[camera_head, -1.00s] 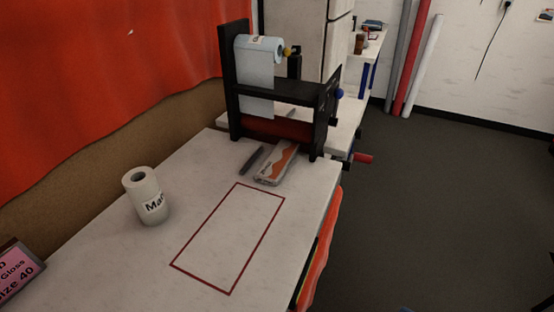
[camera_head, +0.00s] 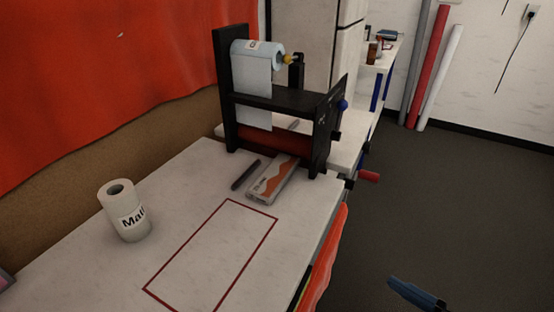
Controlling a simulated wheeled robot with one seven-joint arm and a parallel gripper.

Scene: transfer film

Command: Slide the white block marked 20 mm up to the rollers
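A flat white block with orange patches (camera_head: 272,181) lies on the white table just in front of the roller machine; its marking is too small to read. The dark red roller (camera_head: 270,139) sits low in the black machine frame, just behind the block's far end. I cannot tell whether block and roller touch. A dark and blue part (camera_head: 419,295) enters at the lower right over the floor, right of the table and well away from the block. It looks like the end of my gripper, but its fingers cannot be made out.
A dark pen-like tool (camera_head: 246,174) lies just left of the block. A white labelled roll (camera_head: 124,211) stands at the table's left. A red-outlined rectangle (camera_head: 244,270) marks clear tabletop in front. The black frame (camera_head: 228,105) holds a pale blue roll (camera_head: 252,62).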

